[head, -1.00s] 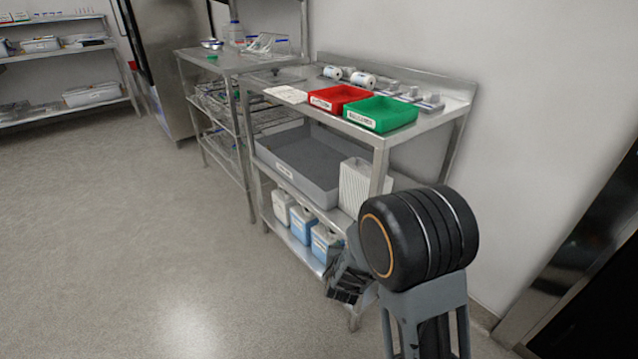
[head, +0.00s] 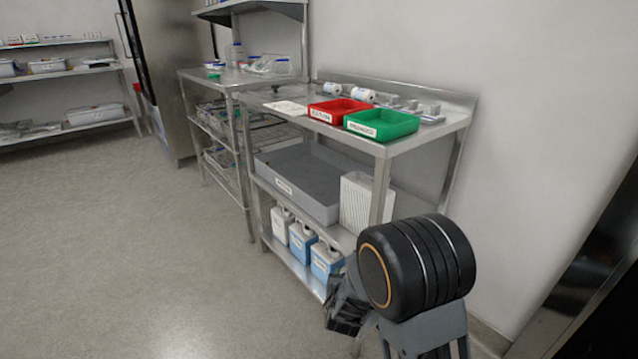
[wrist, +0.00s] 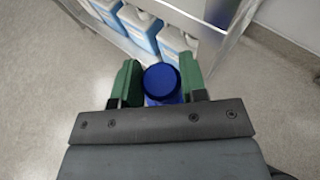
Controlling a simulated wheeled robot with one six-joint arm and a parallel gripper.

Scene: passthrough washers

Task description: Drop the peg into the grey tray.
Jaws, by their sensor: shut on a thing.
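The grey tray (head: 268,178) is a long, low bin with a white label, on the middle shelf of the steel table in the head view. My gripper (wrist: 160,80) is shut on a blue peg (wrist: 162,84) with a round end, held between two green finger pads in the wrist view. In the head view my gripper (head: 345,308) is low in front of the table, well below and to the right of the tray. The peg cannot be made out there.
A red bin (head: 335,110) and a green bin (head: 382,124) stand on the table top. A white ribbed container (head: 357,200) stands beside the tray's right end. Blue and white jugs (head: 300,243) line the bottom shelf. The floor (head: 150,260) at left is clear.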

